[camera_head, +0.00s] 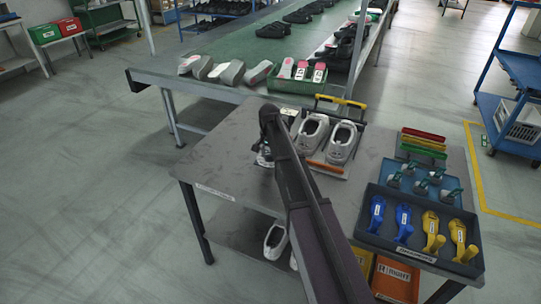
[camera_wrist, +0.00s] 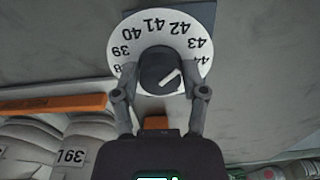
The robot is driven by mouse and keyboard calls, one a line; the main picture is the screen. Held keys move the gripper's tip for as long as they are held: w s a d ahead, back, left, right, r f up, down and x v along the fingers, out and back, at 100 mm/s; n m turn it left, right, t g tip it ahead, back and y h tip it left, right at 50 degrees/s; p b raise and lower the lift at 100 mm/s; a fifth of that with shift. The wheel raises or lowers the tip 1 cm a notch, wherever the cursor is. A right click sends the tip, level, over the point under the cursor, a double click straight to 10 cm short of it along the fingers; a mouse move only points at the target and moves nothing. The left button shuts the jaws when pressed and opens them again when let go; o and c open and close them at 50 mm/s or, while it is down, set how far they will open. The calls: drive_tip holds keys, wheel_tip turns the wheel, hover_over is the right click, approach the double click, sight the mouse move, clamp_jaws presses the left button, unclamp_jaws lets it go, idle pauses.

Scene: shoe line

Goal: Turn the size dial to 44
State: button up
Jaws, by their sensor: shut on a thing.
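The size dial (camera_wrist: 122,48) is a white disc in the wrist view with black numbers from about 38 to 44, upside down in the picture. Its round dark knob (camera_wrist: 157,66) has a white pointer line, slanting up and right toward the 43 and 44 side; I cannot tell the exact mark. My gripper (camera_wrist: 161,88) is shut on the knob, one finger on each side. In the head view my gripper (camera_head: 265,158) is low over the left part of the grey table, and my arm hides the dial there.
Grey shoe forms (camera_head: 313,130) lie on a rack with orange and yellow bars, right of my gripper. Behind is a green conveyor (camera_head: 215,45) with shoes. The table's left part (camera_head: 215,160) is clear.

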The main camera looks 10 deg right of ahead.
drive_tip(key=m, duration=0.4)
drive_tip(key=shift+s+m, duration=0.15)
drive_tip(key=shift+m, duration=0.15)
drive_tip(key=m, duration=0.3)
drive_tip(key=shift+d, duration=0.1)
drive_tip(key=shift+m, duration=0.4)
drive_tip(key=o, duration=1.2)
drive_tip(key=shift+d, duration=0.1)
drive_tip(key=shift+c, duration=0.2)
